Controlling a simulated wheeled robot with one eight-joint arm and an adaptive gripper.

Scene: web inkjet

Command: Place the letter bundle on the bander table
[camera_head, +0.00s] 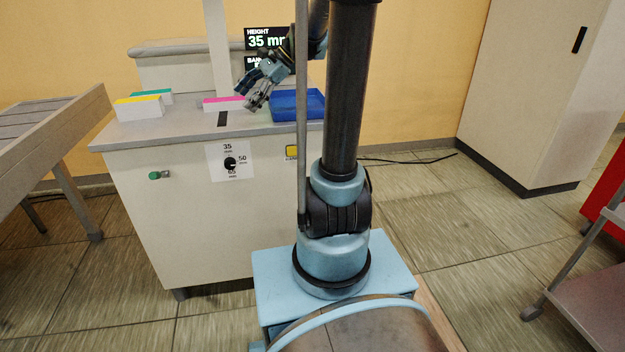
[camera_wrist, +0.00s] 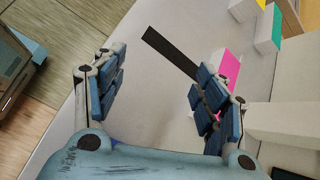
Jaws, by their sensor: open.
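The bander table is a pale cabinet with a grey top (camera_head: 190,127); its top also fills much of the wrist view (camera_wrist: 150,110). A white letter bundle with a pink top (camera_head: 224,104) lies on it near the column; it shows partly behind my right finger in the wrist view (camera_wrist: 229,68). A yellow-topped bundle (camera_head: 139,107) and a green-topped one (camera_head: 153,97) lie at the table's left end. My gripper (camera_head: 257,92) is open and empty over the tabletop, beside the pink-topped bundle. In the wrist view its blue-padded fingers (camera_wrist: 155,90) are wide apart.
A blue tray (camera_head: 298,117) sits right of the pink-topped bundle. A black strip (camera_wrist: 170,52) crosses the tabletop. A white column (camera_head: 216,45) rises behind, with a display reading 35 mm (camera_head: 265,39). A slatted table (camera_head: 45,135) stands left.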

